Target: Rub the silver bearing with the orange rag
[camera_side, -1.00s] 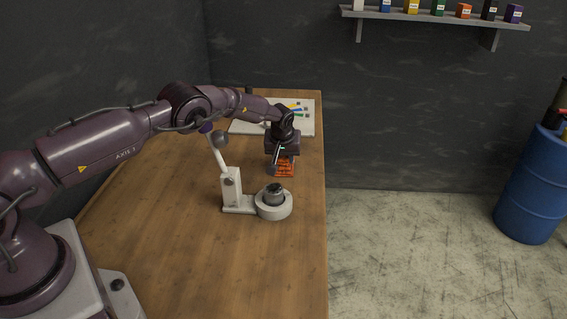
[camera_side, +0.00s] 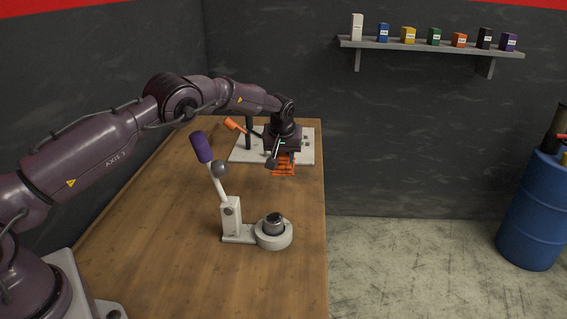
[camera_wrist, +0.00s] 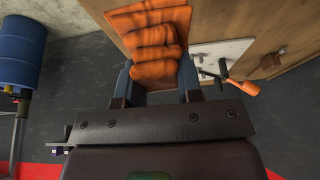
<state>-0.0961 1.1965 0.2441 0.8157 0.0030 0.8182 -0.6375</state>
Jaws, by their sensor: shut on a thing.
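My gripper (camera_side: 282,153) is shut on the orange rag (camera_side: 284,167), which hangs below the jaws over the far part of the table. In the wrist view the bunched rag (camera_wrist: 155,50) fills the space between the two fingers (camera_wrist: 156,75). The silver bearing appears to be the dark grey metallic cylinder (camera_side: 273,222) upright on the round white base (camera_side: 274,241). The rag is behind this cylinder and apart from it. Whether the rag touches the table is unclear.
The front of the table (camera_side: 190,270) is clear.

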